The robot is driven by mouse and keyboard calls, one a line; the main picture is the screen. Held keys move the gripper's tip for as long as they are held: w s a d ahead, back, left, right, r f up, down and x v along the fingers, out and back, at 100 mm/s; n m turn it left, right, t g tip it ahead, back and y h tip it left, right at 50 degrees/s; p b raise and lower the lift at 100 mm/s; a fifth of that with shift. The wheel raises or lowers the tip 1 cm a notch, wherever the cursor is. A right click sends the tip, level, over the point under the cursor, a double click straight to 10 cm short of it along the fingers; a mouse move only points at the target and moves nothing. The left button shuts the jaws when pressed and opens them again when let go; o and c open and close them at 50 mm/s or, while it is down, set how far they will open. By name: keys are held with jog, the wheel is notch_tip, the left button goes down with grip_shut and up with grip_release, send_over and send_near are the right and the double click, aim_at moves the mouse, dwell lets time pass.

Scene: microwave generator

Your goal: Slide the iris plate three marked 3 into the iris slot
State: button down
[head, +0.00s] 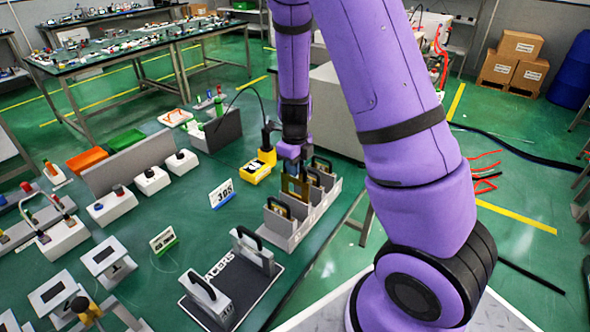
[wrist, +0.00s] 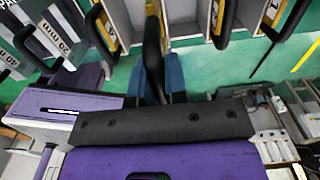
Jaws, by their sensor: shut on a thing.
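My gripper (head: 293,158) is over the grey plate rack (head: 293,238) in the head view. In the wrist view its blue fingers (wrist: 159,80) are shut on a black loop handle (wrist: 153,50). In the head view a brass-coloured plate (head: 291,187) hangs just below the gripper, at the rack. I cannot tell whether it is clear of its compartment. Other plates with black handles stand in the rack, one at the near end (head: 278,208). No number 3 is readable on any plate. I cannot make out the iris slot.
A spacer rack (head: 262,292) with black-handled grey blocks stands in front, on a dark mat. A yellow device (head: 257,172) is left of the gripper, with a display reading 305 (head: 222,193) nearby. Grey boxes with knobs fill the left bench.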

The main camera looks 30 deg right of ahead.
jog(key=shift+r, duration=1.8)
